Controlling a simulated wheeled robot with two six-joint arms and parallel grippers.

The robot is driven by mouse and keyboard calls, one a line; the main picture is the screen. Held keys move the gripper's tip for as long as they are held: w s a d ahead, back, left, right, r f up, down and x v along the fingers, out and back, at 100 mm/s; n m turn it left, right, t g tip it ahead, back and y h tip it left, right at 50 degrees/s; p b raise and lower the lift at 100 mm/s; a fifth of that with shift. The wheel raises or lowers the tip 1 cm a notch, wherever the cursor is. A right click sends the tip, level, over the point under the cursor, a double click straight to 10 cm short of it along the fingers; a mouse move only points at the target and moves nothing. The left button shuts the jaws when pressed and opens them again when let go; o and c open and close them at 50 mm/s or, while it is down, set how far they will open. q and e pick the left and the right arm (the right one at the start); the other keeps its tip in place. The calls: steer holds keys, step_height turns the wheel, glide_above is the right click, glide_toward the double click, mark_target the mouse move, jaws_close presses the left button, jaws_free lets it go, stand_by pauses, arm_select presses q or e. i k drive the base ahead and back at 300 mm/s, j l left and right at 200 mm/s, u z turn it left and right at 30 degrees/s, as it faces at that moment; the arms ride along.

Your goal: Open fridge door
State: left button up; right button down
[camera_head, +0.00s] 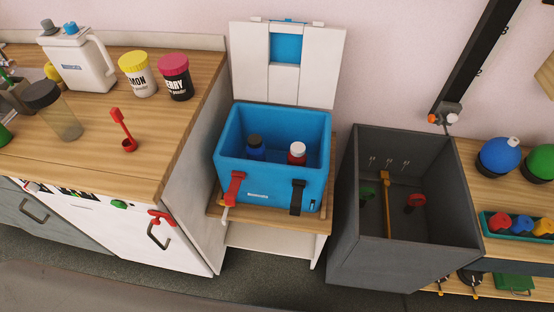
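A white cabinet front (185,250), which looks like the fridge door, stands under the wooden counter at lower left. It appears shut. A dark curved handle (158,235) is on its right part. A red clip-like item (160,217) sits at the handle's upper end, and a green item (119,204) is on the upper front. Dark lettering shows along the top edge at left. The lower part of the front is partly cut off by a grey shape at the bottom. Neither of my grippers is in view.
The counter (185,63) holds a white pitcher, two powder jars, a shaker bottle and a red scoop. A blue cooler (270,172) with its lid raised stands right of the cabinet, holding two bottles. A dark grey bin (385,262) stands further right. Dark floor shows in front.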

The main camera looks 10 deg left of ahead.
mark_target(130, 234)
steer(key=u, duration=1.8)
